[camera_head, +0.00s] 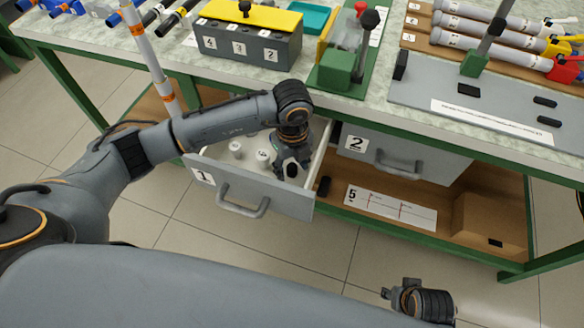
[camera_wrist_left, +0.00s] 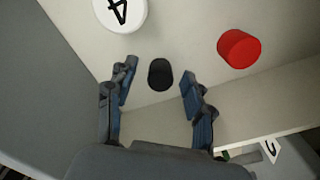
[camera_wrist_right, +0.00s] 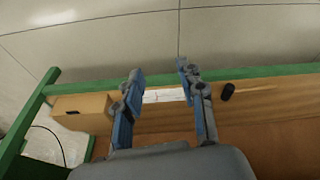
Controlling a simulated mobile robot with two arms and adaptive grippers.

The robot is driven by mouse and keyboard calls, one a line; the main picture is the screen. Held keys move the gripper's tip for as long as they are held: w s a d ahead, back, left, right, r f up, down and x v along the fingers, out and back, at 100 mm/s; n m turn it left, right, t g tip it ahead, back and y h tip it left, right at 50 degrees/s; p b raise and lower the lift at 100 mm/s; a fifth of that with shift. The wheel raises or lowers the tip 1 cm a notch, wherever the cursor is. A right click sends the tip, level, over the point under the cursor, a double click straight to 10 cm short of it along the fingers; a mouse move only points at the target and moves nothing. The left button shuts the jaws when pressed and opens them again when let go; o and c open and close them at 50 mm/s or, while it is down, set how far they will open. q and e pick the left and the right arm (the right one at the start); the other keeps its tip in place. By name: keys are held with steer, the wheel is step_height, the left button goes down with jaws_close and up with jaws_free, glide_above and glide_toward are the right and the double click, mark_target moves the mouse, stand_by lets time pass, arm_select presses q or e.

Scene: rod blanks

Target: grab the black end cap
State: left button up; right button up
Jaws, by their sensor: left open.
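In the left wrist view a black end cap (camera_wrist_left: 160,74) lies on the pale floor of drawer 1. My left gripper (camera_wrist_left: 155,82) is open, its fingers on either side of the cap with gaps to both. In the head view this gripper (camera_head: 290,165) reaches down into the drawer, and I cannot clearly make out the cap there. Another black piece (camera_head: 323,186) lies on the lower shelf, outside the drawer; a black piece also shows in the right wrist view (camera_wrist_right: 228,91). My right gripper (camera_wrist_right: 160,75) is open and empty, away from the drawer.
Drawer 1 (camera_head: 232,189) is pulled out; its walls surround my left gripper. A red cap (camera_wrist_left: 239,48) and a white cap marked 4 (camera_wrist_left: 120,12) lie near the black one. Drawer 2 (camera_head: 420,160) is to the right. The bench top (camera_head: 345,106) overhangs behind.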

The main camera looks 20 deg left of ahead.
arm_select(q)
steer(key=c, duration=0.8)
steer(key=shift+r, duration=0.1)
